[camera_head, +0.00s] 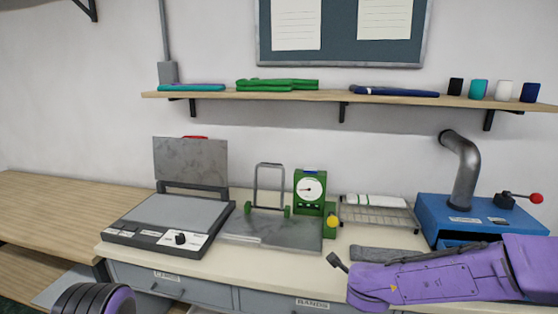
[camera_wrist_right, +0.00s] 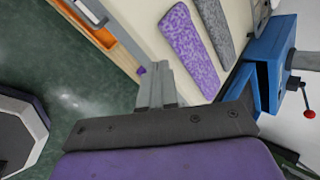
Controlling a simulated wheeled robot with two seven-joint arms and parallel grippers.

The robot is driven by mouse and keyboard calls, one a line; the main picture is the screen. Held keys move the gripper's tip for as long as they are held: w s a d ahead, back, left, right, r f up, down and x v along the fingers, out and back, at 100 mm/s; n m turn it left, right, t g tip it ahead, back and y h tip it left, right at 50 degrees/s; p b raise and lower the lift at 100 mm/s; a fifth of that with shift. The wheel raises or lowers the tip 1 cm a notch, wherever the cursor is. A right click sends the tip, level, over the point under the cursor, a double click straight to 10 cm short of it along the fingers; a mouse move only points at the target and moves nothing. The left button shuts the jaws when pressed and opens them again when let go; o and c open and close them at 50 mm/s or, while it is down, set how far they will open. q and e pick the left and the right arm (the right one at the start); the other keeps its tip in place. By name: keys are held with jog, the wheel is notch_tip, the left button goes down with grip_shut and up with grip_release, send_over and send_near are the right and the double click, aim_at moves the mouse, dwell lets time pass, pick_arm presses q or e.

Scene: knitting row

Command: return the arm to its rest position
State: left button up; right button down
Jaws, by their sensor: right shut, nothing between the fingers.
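My right arm (camera_head: 430,279) is purple and comes in from the right, stretched low over the front edge of the bench. Its gripper (camera_head: 337,262) is at the arm's left end in the head view. In the right wrist view the grey fingers (camera_wrist_right: 156,88) are together with nothing between them, pointing past the bench edge above the green floor. A purple and black part of my left arm (camera_head: 95,299) shows at the bottom left; its gripper is out of the frame.
A grey strip (camera_head: 385,254) and a speckled purple strip (camera_wrist_right: 190,47) lie on the bench near the right arm. A blue machine (camera_head: 466,212) with a red-knobbed lever stands at the right. A flat press (camera_head: 170,215) and green dial device (camera_head: 309,188) stand further left.

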jog(key=s+d+f+n+h, duration=0.1)
jog(key=s+d+f+n, duration=0.2)
jog(key=s+f+n, duration=0.65)
jog(key=s+d+f+n+g, duration=0.1)
jog(key=s+d+f+n, duration=0.1)
jog(key=s+f, duration=0.3)
jog(key=s+d+f+n+g, duration=0.2)
jog(key=s+f+n, duration=0.2)
jog(key=s, duration=0.9)
jog(key=s+d+f+n+g, duration=0.1)
jog(key=s+d+f+n, duration=0.1)
jog(key=s+f, duration=0.5)
jog(key=s+n, duration=0.1)
jog(key=s, duration=0.1)
jog(key=shift+s+f+g, duration=0.25)
jog(key=shift+s+g, duration=0.05)
jog(key=shift+s, duration=0.05)
jog(key=shift+d, duration=0.1)
